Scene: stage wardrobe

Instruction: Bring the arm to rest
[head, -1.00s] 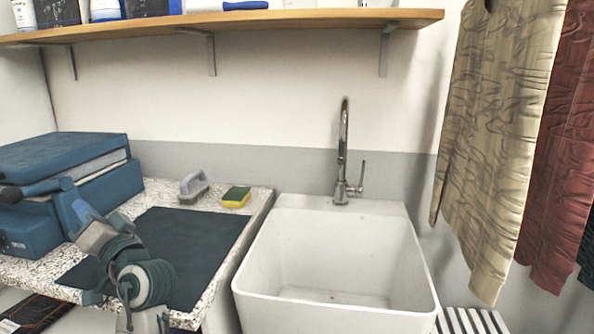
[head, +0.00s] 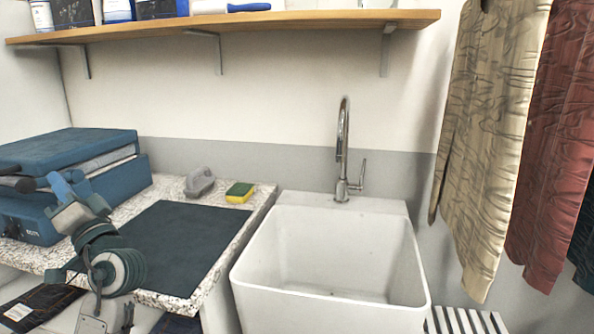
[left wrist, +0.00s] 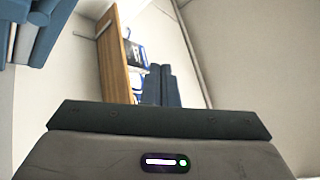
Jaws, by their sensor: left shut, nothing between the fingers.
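My left arm comes up from the bottom left of the head view, in front of the speckled counter (head: 28,258). Its left gripper (head: 66,184) is shut and empty. It points away from me, in front of the blue press-like case (head: 110,180). It overlaps the case in the picture; I cannot tell whether they touch. In the left wrist view the dark front edge of the gripper (left wrist: 160,120) spans the lower middle, with nothing held. My right gripper is not in view.
A dark mat (head: 185,240), a grey brush (head: 199,182) and a yellow-green sponge (head: 240,192) lie on the counter. A white sink (head: 330,310) with a tap (head: 343,150) stands right of it. A wooden shelf (head: 300,20) runs above. Garments (head: 490,130) hang at the right.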

